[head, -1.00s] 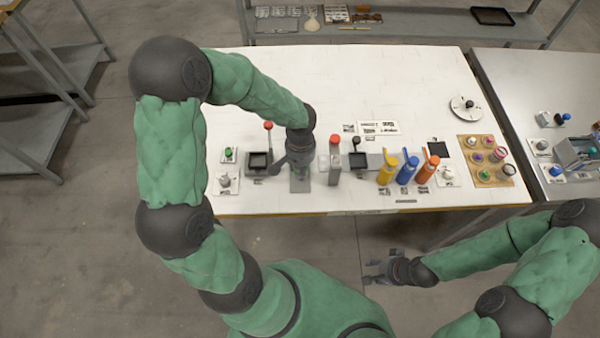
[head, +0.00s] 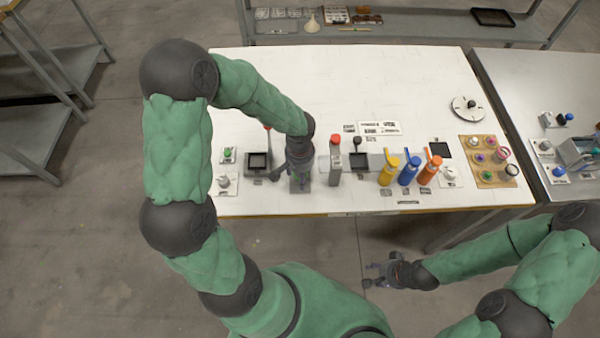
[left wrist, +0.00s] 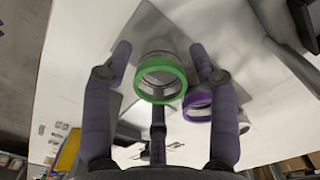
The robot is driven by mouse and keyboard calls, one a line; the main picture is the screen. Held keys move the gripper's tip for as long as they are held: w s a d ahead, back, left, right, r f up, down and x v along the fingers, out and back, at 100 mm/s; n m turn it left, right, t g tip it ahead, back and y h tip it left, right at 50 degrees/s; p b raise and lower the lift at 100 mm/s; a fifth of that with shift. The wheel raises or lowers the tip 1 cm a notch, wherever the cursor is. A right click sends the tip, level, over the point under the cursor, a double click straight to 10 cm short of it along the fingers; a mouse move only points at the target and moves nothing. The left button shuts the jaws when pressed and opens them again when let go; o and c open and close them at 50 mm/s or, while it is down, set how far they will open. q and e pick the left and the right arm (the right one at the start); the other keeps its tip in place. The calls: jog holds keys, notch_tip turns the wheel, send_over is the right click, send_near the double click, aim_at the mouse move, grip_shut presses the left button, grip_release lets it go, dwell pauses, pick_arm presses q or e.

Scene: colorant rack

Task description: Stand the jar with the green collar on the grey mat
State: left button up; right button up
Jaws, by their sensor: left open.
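The jar with the green collar (left wrist: 160,80) sits between the two fingers of my left gripper (left wrist: 160,58) in the left wrist view. The fingers are open, with a gap on each side of the jar. The grey mat (left wrist: 145,25) shows beneath and behind the jar; I cannot tell for certain whether the base touches it. In the head view my left gripper (head: 298,170) is low over the grey mat (head: 300,187) and largely hides the jar. My right gripper (head: 374,273) is open and empty, off the table's front edge.
A jar with a purple collar (left wrist: 198,106) shows close beside the green one. The white table (head: 300,85) is clear toward the back.

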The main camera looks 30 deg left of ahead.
pick_arm(q)
jog(key=shift+r, duration=0.2)
notch_tip(320, 180, up, 12)
jog(key=p, duration=0.4)
